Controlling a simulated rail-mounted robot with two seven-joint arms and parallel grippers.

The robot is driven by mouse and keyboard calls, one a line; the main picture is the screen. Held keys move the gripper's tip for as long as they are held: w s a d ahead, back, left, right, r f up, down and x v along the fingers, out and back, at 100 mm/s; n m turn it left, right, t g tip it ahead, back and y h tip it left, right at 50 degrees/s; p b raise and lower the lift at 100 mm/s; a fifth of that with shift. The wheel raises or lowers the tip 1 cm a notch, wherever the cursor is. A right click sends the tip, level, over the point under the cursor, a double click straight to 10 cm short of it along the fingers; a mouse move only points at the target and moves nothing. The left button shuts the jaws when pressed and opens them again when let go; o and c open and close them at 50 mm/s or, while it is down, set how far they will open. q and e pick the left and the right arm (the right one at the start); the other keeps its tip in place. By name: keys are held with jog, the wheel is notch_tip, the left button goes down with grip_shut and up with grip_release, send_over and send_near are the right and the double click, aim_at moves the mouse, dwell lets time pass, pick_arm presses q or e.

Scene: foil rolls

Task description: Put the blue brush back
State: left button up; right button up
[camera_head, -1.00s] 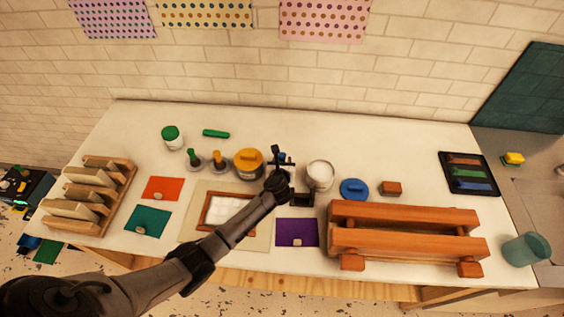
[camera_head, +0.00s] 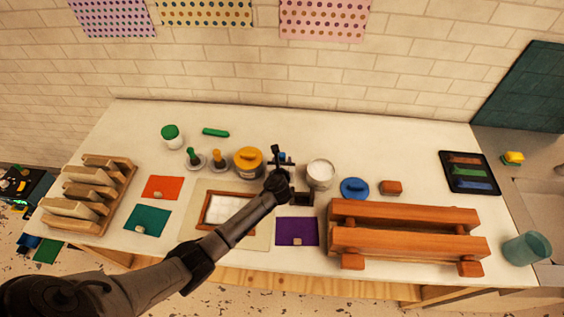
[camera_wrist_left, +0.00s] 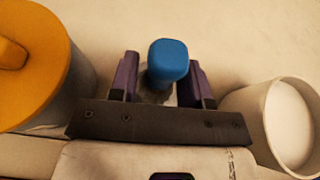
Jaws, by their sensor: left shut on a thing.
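The blue brush (camera_head: 282,156) is between the fingers of my left gripper (camera_head: 284,163), mostly hidden by the hand in the head view. In the left wrist view the blue handle top (camera_wrist_left: 168,60) stands up between the two purple fingers (camera_wrist_left: 162,82), which are shut on it. Its lower end is hidden, so I cannot tell whether it touches a holder or the table. A green brush (camera_head: 191,157) and a yellow brush (camera_head: 216,160) stand upright on round grey bases to the left. My right gripper is not in view.
A yellow-lidded jar (camera_head: 248,162) is close on the left of the gripper, an open white jar (camera_head: 320,174) close on the right. A blue lid (camera_head: 354,188) and an orange wooden rack (camera_head: 405,240) lie further right. The table behind is mostly clear.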

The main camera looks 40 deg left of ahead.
pick_arm(q)
jog(key=shift+f, duration=0.4)
dwell(0.5)
jog(key=o, duration=1.5)
jog(key=shift+r, duration=0.1)
jog(key=shift+r+p, duration=4.45)
jog(key=shift+p, duration=0.3)
